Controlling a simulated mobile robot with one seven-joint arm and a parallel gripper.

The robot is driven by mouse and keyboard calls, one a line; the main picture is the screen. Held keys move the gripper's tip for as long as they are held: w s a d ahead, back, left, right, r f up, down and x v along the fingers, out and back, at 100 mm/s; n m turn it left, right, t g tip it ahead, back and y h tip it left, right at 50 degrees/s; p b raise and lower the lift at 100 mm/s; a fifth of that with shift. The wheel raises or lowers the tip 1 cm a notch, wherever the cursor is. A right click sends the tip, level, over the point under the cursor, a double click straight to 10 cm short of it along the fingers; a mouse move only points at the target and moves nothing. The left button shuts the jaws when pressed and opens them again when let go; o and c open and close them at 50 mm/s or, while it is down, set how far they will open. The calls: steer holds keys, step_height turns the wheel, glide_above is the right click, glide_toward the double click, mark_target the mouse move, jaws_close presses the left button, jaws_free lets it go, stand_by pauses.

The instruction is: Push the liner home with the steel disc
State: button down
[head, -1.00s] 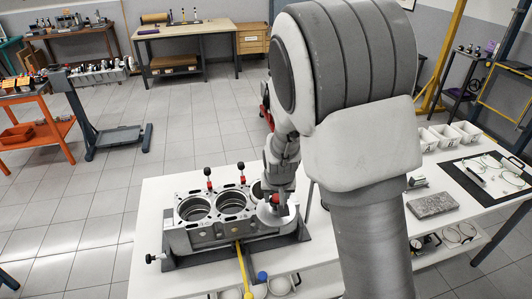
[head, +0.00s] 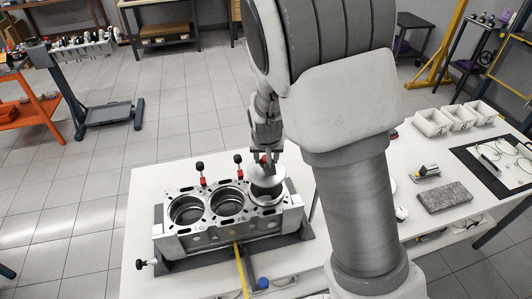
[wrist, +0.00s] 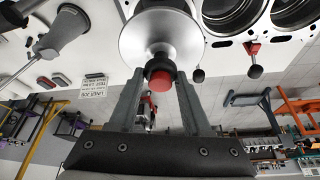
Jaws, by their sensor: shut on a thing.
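The engine block (head: 228,224) lies on the white table with its bores facing up. The left and middle bores show as open rings. My gripper (head: 266,160) is above the right end of the block, shut on the red-tipped handle of the steel disc (head: 268,182). The disc is over the right bore, roughly level. A silver ring, seemingly the liner (head: 267,199), shows just below it; I cannot tell whether they touch. In the wrist view the disc (wrist: 155,38) is beyond my gripper (wrist: 157,78), its red handle end between the fingers.
Two red clamps with black knobs (head: 239,168) stand along the block's back edge, close to my gripper. A yellow-handled tool (head: 240,268) leans at the front. White bins (head: 456,118), a grey slab (head: 444,197) and a black mat (head: 480,180) are on the right.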

steer(key=shift+f+b, duration=2.3)
steer(key=shift+f, duration=0.65)
steer(key=shift+f, duration=0.25)
steer(key=shift+c, duration=1.4)
jaws_free()
steer(key=shift+s, duration=0.1)
steer(key=v, duration=1.7)
steer(key=shift+r+p, duration=0.25)
steer(key=shift+p, duration=0.15)
steer(key=s+d+r, duration=0.3)
steer(key=s+d, duration=0.2)
steer(key=s, duration=0.4)
steer(key=s+d+r+t, duration=0.1)
steer(key=s+d+r, duration=0.3)
steer(key=s, duration=0.6)
steer(key=shift+d+n+b, duration=0.35)
steer(key=shift+d+n, duration=0.05)
steer(key=shift+d, duration=0.3)
